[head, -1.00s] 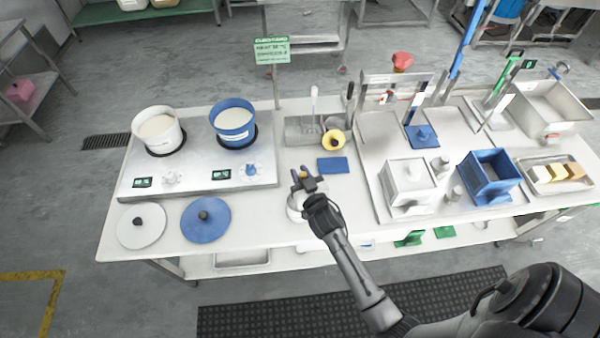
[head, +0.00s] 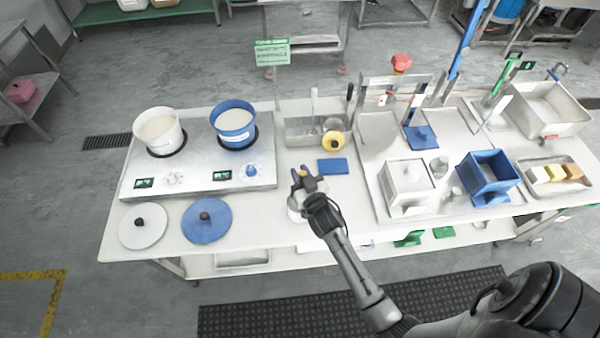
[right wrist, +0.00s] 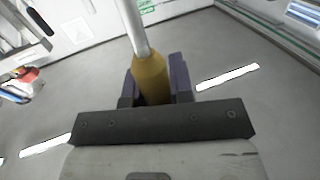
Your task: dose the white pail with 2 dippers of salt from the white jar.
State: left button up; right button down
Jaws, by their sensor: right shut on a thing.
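The white pail (head: 160,131) stands on the left plate of the scale unit, with pale contents. My right gripper (head: 304,178) is over the white jar (head: 294,204) at the table's front and hides most of it. The gripper is shut on the yellow-brown handle (right wrist: 151,78) of a tool with a metal shaft (right wrist: 133,27), which I take to be the dipper. The handle's end shows as a small yellow spot in the head view (head: 303,174). The dipper's bowl is hidden, and I cannot tell whether it holds salt. My left gripper is not in view.
A blue pail (head: 234,124) stands on the right plate. A white lid (head: 143,226) and a blue lid (head: 206,220) lie in front. Behind the gripper are a blue pad (head: 333,166), a yellow round item (head: 334,141) and a metal caddy (head: 302,131). White and blue boxes stand right.

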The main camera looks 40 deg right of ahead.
notch_tip(320, 180, up, 11)
jog(key=p, duration=0.9)
jog(key=shift+f+p, duration=0.15)
jog(key=shift+p, duration=0.2)
dwell(0.4)
